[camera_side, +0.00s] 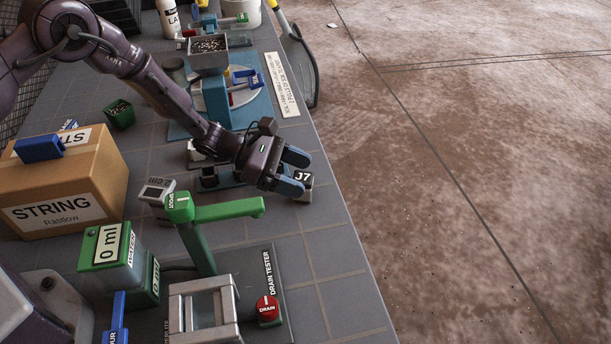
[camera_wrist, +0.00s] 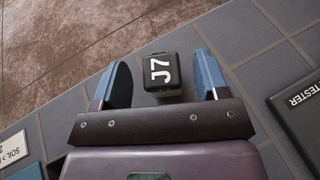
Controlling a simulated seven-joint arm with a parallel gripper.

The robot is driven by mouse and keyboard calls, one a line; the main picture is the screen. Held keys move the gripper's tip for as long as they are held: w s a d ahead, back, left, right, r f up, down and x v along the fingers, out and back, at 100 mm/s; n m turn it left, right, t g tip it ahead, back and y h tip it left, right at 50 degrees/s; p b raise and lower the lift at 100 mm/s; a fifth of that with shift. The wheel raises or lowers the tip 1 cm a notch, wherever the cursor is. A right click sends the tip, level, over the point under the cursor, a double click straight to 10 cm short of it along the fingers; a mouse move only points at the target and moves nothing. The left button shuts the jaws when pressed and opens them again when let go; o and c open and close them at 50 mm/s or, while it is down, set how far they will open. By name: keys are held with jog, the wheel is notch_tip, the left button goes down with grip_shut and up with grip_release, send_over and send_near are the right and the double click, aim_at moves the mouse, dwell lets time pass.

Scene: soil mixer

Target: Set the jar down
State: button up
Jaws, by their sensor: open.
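The jar is a small black block-shaped container marked J7 (camera_wrist: 161,73), standing on the grey tiled table. In the wrist view it sits between the two blue fingers of my gripper (camera_wrist: 164,84), with a gap on each side. In the side view the jar (camera_side: 304,180) shows just beyond the fingertips, near the table's right edge. My gripper (camera_side: 294,172) is open and low over the table around the jar. The near finger hides part of the jar in the side view.
A drain tester (camera_side: 268,262) with a red button stands in front. A green-armed water dispenser (camera_side: 214,212) is beside it. A blue soil mixer (camera_side: 212,100) stands behind, and a STRING box (camera_side: 58,215) is at left. The table's right edge (camera_side: 341,208) is close to the jar.

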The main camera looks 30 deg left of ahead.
jog(key=v, duration=1)
jog(key=s+r+m+g+y, duration=0.2)
jog(key=s+r+m, duration=0.35)
jog(key=r, duration=0.35)
jog(key=s+r+m+g+y, duration=0.1)
jog(key=s+r+m+g, duration=0.1)
jog(key=s+r+m, duration=0.45)
jog(key=s+a+r+m+t+y, duration=0.4)
jog(key=s+a+r+m+y, duration=0.5)
jog(key=s, duration=0.5)
notch_tip(320, 180, up, 3)
jog(key=shift+s+a+f+m, duration=0.15)
jog(key=shift+s+a+m, duration=0.15)
jog(key=shift+a+m, duration=0.55)
